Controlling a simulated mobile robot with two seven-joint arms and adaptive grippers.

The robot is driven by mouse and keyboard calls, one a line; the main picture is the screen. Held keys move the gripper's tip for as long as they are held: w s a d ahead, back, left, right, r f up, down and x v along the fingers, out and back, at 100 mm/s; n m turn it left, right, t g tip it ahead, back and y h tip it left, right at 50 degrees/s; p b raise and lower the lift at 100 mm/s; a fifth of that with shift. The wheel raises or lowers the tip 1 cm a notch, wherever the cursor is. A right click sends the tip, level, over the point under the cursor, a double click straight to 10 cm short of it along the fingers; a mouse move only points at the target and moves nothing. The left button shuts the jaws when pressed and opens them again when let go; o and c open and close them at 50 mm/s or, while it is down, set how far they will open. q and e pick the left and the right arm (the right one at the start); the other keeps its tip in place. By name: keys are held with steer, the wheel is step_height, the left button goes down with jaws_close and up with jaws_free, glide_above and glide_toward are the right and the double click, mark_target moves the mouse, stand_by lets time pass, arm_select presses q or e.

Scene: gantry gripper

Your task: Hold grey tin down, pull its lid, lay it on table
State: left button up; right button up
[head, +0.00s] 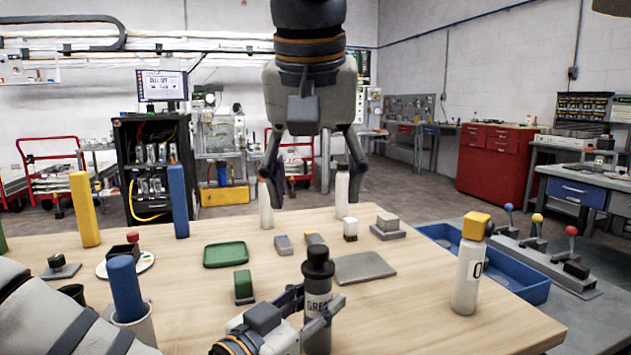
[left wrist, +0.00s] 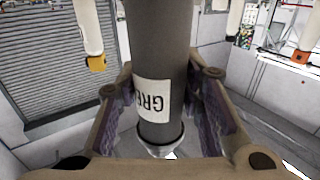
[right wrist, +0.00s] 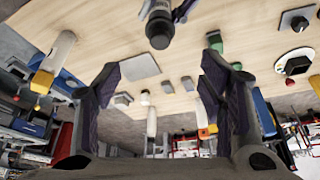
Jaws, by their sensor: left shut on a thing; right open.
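The grey tin (head: 317,299) stands upright near the front middle of the table (head: 420,310). It is dark grey with a white label. Its black lid (head: 318,262) is on top, and also shows in the right wrist view (right wrist: 159,33). My left gripper (head: 313,308) is shut around the tin's body below the lid. My right gripper (head: 315,192) is open and empty, high above the table's back part, apart from the lid.
A grey square plate (head: 364,268) lies just right of the tin. A white bottle with a yellow cap (head: 468,278) stands further right, by a blue tray (head: 530,290). A green block (head: 244,286), a green tray (head: 226,254) and two white bottles stand left and behind.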

mark_target(319, 248)
steer(key=x, duration=1.2)
steer(key=shift+s, duration=0.1)
steer(key=c, duration=1.2)
steer(key=shift+r, duration=1.55)
steer(key=shift+r, duration=1.5)
arm_select(q)
steer(key=o, duration=1.3)
steer(key=shift+c, duration=0.2)
